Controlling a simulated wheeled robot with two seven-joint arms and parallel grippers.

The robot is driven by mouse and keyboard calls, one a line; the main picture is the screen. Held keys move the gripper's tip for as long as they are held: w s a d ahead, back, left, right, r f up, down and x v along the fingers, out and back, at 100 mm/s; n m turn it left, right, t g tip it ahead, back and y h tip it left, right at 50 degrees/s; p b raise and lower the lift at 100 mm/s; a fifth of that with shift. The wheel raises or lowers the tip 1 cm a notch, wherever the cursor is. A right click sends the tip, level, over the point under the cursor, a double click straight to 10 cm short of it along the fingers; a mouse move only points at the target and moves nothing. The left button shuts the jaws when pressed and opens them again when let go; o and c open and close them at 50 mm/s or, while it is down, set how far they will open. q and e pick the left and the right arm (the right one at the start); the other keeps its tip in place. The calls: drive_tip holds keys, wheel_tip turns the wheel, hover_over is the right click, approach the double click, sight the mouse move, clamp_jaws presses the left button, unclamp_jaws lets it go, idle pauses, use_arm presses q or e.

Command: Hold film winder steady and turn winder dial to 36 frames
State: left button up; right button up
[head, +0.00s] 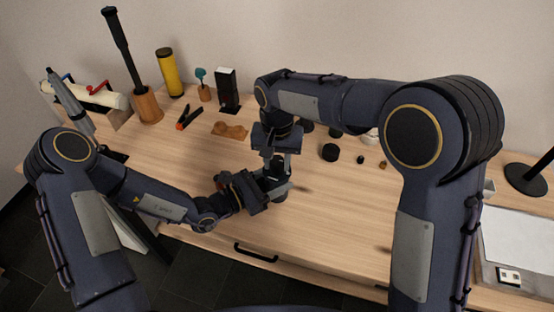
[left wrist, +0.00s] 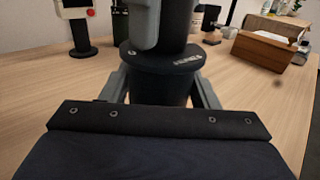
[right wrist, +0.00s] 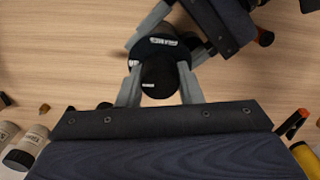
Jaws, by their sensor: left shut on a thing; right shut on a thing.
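The film winder (head: 279,166) is a dark upright cylinder near the front middle of the table. In the left wrist view its body (left wrist: 160,90) stands below a wider round flange with pale lettering. My left gripper (head: 275,191) is shut on this lower body from the side. My right gripper (head: 276,160) comes from above and is shut on the black winder dial (right wrist: 160,76), which has a small white mark. One grey right finger (left wrist: 145,22) shows above the flange. The dial's exact setting cannot be read, and the fingers hide parts of the winder.
A short black cylinder (head: 330,152) and small parts lie to the right. A black drawer handle (head: 256,253) is at the front. The right front tabletop is clear.

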sight(278, 159)
drive_tip(key=shift+w, duration=0.1)
idle(0.4)
drive_tip(key=o, duration=1)
drive_tip(key=shift+r, duration=0.1)
wheel_tip(278, 159, up, 12)
drive_tip(key=shift+f, duration=0.1)
use_arm(q)
drive_tip(key=o, duration=1.2)
drive_tip(key=shift+o, duration=0.2)
